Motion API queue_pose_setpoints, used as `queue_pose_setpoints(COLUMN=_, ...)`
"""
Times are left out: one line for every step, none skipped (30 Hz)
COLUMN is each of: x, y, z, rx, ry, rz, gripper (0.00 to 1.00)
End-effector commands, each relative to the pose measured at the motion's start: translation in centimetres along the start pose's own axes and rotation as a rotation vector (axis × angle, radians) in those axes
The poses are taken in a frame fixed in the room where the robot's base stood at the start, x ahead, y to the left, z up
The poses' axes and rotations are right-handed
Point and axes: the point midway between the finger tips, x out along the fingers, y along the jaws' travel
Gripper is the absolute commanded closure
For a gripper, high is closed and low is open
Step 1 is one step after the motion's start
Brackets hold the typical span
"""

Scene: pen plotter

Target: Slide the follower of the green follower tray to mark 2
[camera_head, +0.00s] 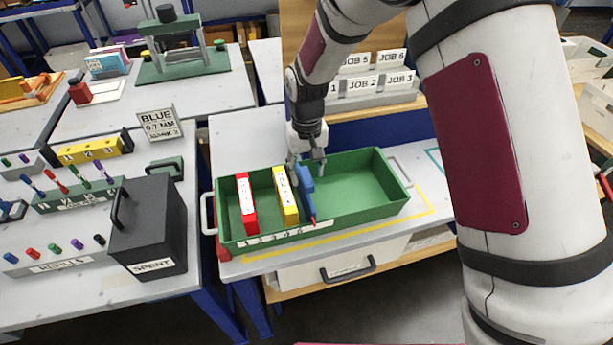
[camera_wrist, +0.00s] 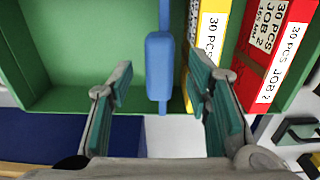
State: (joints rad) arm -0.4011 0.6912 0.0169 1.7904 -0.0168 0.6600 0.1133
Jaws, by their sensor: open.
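The green follower tray (camera_head: 365,205) lies on the table. Its blue follower (camera_head: 307,186) stands across it, right of a yellow block (camera_head: 286,195) and a red block (camera_head: 246,204). A red pointer (camera_head: 313,221) sits at the follower's front end, above a white mark strip (camera_head: 270,239) on the front wall; the numbers are too small to read. My gripper (camera_head: 307,166) is open at the follower's rear part. In the wrist view the follower's thick blue grip (camera_wrist: 159,66) lies between the spread fingers (camera_wrist: 160,85), with a gap on both sides; contact is not visible.
The tray is empty right of the follower. White handles (camera_head: 399,170) stick out at its ends. Left are a black SPENT box (camera_head: 150,225) and a refill rack (camera_head: 75,262). Behind stand job bins (camera_head: 370,88). Yellow tape (camera_head: 425,212) runs along the table front.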

Motion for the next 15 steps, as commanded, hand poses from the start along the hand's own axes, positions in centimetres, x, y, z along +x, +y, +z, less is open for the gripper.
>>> queue_pose_setpoints(x=-1.2, y=0.0, z=-0.1, rx=0.000, ry=0.004, rz=-0.001, gripper=0.55)
queue_pose_setpoints(x=-1.9, y=0.0, z=-0.1, rx=0.000, ry=0.005, rz=-0.001, gripper=0.55)
queue_pose_setpoints(x=-2.7, y=0.0, z=-0.1, rx=0.000, ry=0.004, rz=-0.001, gripper=0.55)
queue_pose_setpoints(x=-3.4, y=0.0, z=-0.1, rx=0.000, ry=0.005, rz=-0.001, gripper=0.55)
queue_pose_setpoints(x=-3.9, y=-0.1, z=-0.1, rx=0.000, ry=0.004, rz=-0.001, gripper=0.55)
queue_pose_setpoints(x=-4.7, y=-0.1, z=-0.1, rx=0.000, ry=0.004, rz=-0.001, gripper=0.55)
queue_pose_setpoints(x=-5.3, y=-0.1, z=-0.1, rx=0.000, ry=0.004, rz=-0.001, gripper=0.55)
queue_pose_setpoints(x=-5.8, y=-0.1, z=-0.1, rx=-0.001, ry=0.003, rz=-0.001, gripper=0.55)
queue_pose_setpoints(x=-6.4, y=-0.1, z=-0.1, rx=-0.001, ry=0.003, rz=-0.001, gripper=0.55)
queue_pose_setpoints(x=-6.9, y=-0.1, z=-0.1, rx=-0.001, ry=0.003, rz=-0.001, gripper=0.55)
queue_pose_setpoints(x=-7.2, y=-0.1, z=-0.1, rx=-0.001, ry=0.003, rz=-0.001, gripper=0.55)
queue_pose_setpoints(x=-7.7, y=-0.1, z=-0.1, rx=-0.001, ry=0.001, rz=-0.001, gripper=0.55)
queue_pose_setpoints(x=-8.0, y=-0.1, z=0.0, rx=-0.001, ry=0.000, rz=-0.001, gripper=0.55)
queue_pose_setpoints(x=-8.2, y=-0.1, z=0.0, rx=-0.001, ry=0.000, rz=-0.001, gripper=0.55)
queue_pose_setpoints(x=-8.5, y=-0.1, z=0.0, rx=-0.001, ry=0.001, rz=-0.001, gripper=0.55)
